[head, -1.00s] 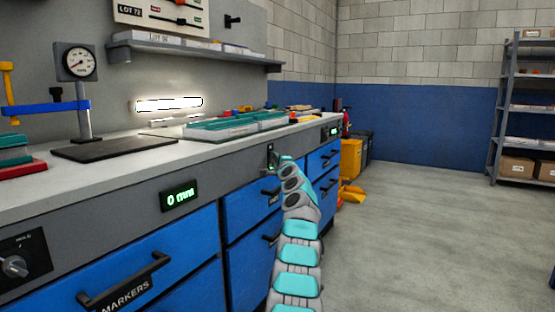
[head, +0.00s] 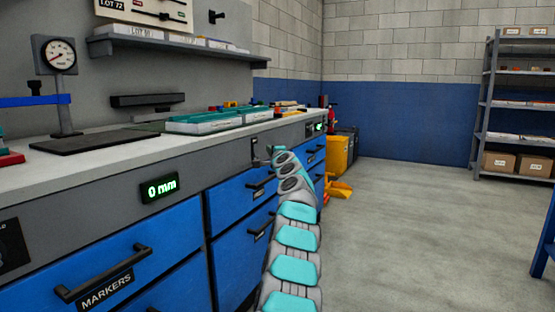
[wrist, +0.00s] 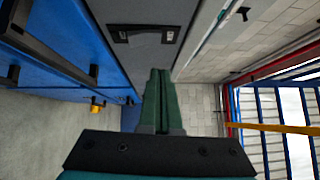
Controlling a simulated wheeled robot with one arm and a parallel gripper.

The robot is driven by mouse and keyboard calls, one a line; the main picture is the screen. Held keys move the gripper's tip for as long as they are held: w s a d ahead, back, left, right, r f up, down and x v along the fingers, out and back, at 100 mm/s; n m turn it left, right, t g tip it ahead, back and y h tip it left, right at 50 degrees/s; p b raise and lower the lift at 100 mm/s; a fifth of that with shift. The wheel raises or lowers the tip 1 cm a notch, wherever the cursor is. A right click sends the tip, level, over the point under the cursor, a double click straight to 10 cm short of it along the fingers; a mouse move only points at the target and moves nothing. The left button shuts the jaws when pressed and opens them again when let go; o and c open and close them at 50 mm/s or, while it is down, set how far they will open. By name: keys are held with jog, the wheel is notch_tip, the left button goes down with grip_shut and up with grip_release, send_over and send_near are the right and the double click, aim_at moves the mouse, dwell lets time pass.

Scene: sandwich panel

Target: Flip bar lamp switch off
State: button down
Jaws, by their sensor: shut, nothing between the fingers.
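The bar lamp (head: 155,100) is a dark horizontal bar on the grey back panel above the bench, and it is unlit. The switch (head: 254,148) sits on the grey front strip under the worktop, partly hidden by my arm in the head view. In the wrist view the switch (wrist: 145,34) is a dark plate with a lighter lever, beyond and slightly left of my fingertips. My gripper (wrist: 161,75) is shut and empty, its two green fingers together. In the head view its end is close to the switch; I cannot tell whether they touch.
Blue drawers with black handles (head: 105,274) stick out below the strip. A green display (head: 160,188) reads 0 mm. Teal trays (head: 205,122) and a dial gauge (head: 60,54) stand on the worktop. A yellow bin (head: 338,153) stands beyond the bench. The floor at right is clear.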

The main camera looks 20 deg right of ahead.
jog(key=s+b, duration=0.2)
jog(key=s, duration=0.6)
jog(key=shift+a+r, duration=0.3)
jog(key=shift+a, duration=0.15)
jog(key=shift+s, duration=0.1)
dwell(0.7)
